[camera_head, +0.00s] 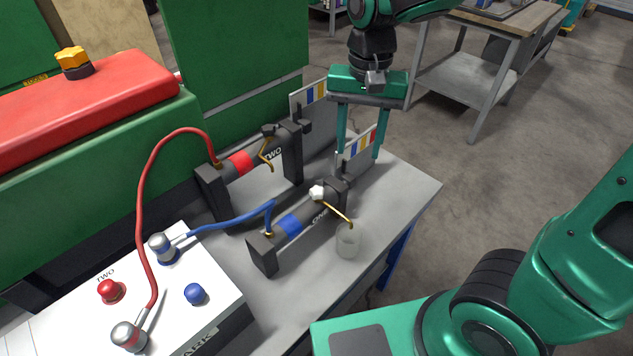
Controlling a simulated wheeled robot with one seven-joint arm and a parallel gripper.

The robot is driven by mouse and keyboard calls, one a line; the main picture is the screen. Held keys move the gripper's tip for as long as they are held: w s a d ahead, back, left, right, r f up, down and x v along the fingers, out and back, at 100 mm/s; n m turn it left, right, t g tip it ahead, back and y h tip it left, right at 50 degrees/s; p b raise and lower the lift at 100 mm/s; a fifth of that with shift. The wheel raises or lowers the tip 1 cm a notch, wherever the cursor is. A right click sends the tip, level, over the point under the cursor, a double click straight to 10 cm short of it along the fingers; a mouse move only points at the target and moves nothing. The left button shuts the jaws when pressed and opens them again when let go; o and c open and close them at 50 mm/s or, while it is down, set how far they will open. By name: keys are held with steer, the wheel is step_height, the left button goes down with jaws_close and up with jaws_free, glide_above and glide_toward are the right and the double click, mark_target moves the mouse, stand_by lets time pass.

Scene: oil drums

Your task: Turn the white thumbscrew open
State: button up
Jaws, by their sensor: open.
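The white thumbscrew (317,192) sits on top of the near dark cylinder (306,216), which has a blue band and the word ONE. A thin brass spout (338,212) runs from beside the thumbscrew down towards a clear cup (348,241) on the table. My gripper (361,148) points down, with its two green fingers wide apart and no object held. It is above and to the right of the thumbscrew, apart from it. A small striped card (358,147) shows between the fingers, behind or near them; I cannot tell the distance.
A second cylinder with a red band (240,163) lies behind. A red hose (142,190) and a blue hose (228,222) run to a white box (175,305) with knobs. The grey table (405,185) has free room at its right. A workbench (480,60) stands farther back.

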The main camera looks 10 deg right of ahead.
glide_toward(317, 189)
step_height(317, 189, down, 8)
steer(key=shift+a+f, duration=0.1)
steer(key=shift+f, duration=0.15)
stand_by(0.4)
steer(key=c, duration=1)
